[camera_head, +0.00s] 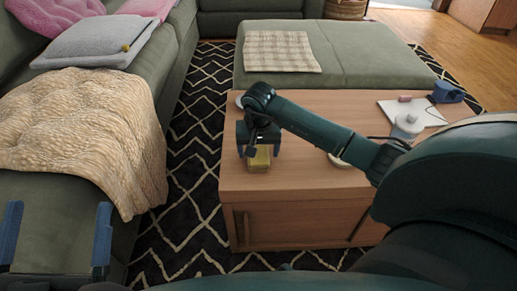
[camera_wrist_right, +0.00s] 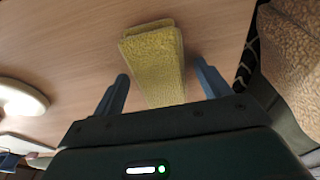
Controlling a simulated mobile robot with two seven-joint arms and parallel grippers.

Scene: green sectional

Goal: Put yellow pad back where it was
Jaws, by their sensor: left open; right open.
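The yellow pad (camera_head: 259,160) lies on the wooden table (camera_head: 300,205), near its left edge. In the right wrist view the pad (camera_wrist_right: 154,62) is a thick, rough-textured block between my right gripper's two fingers, with a gap on each side. My right gripper (camera_head: 259,151) is open above the pad and pointing down; its fingers also show in the right wrist view (camera_wrist_right: 162,85). I cannot tell how high the fingertips are above the tabletop. My left gripper (camera_head: 58,236) is open and empty at the lower left, in front of the green sofa.
A round white item (camera_wrist_right: 22,97) lies on the table beside the pad. A white board (camera_head: 405,112) and a blue item (camera_head: 447,92) sit at the table's right. A green ottoman (camera_head: 355,52) stands behind; a beige blanket (camera_head: 85,135) covers the sofa at left.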

